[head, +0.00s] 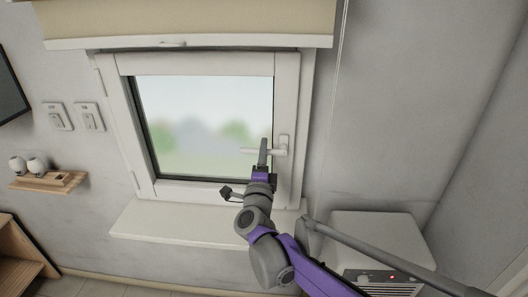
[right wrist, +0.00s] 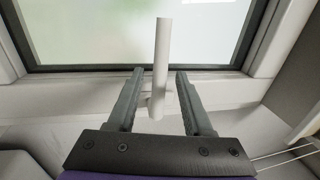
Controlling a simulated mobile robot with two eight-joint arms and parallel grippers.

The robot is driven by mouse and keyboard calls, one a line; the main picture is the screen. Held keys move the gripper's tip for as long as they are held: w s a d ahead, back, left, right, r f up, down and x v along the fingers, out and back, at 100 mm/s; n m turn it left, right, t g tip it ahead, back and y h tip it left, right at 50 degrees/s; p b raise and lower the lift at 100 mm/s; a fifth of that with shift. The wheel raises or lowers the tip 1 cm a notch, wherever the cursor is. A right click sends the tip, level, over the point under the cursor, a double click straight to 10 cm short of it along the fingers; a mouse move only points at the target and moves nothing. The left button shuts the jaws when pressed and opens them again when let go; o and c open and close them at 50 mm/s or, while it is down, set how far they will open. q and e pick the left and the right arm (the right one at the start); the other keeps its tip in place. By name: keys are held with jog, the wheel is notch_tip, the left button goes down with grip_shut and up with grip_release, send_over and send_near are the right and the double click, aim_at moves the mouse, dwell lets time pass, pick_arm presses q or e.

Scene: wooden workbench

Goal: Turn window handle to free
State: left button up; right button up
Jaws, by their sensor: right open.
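The white window handle (head: 284,147) sits on the right side of the window frame, its lever pointing left across the pane and roughly horizontal. My right gripper (head: 263,146) is at the lever in the head view and hides part of it. In the right wrist view, the white lever (right wrist: 163,45) stands between the two open grey fingers (right wrist: 159,74), with a gap visible on each side. The fingers are not closed on it. My left gripper is not in view.
The white window frame (head: 203,64) surrounds the closed-looking pane. A sill (head: 150,222) juts out below, and a rolled blind (head: 190,22) hangs above. A white box-like appliance (head: 375,235) stands at lower right. A small shelf (head: 45,182) and switches (head: 88,117) are on the left wall.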

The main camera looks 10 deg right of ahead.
jog(key=b+v, duration=0.1)
jog(key=v, duration=0.9)
jog(key=s+a+f+n+g+y, duration=0.2)
jog(key=s+f+n+g+y, duration=0.3)
jog(key=s+f+n+y, duration=0.75)
jog(key=s+d+f+n+g+h+p, duration=0.1)
jog(key=s+d+f+n+g+h, duration=0.6)
jog(key=s, duration=0.7)
notch_tip(320, 180, down, 3)
jog(key=d+n+g, duration=0.2)
jog(key=shift+d, duration=0.3)
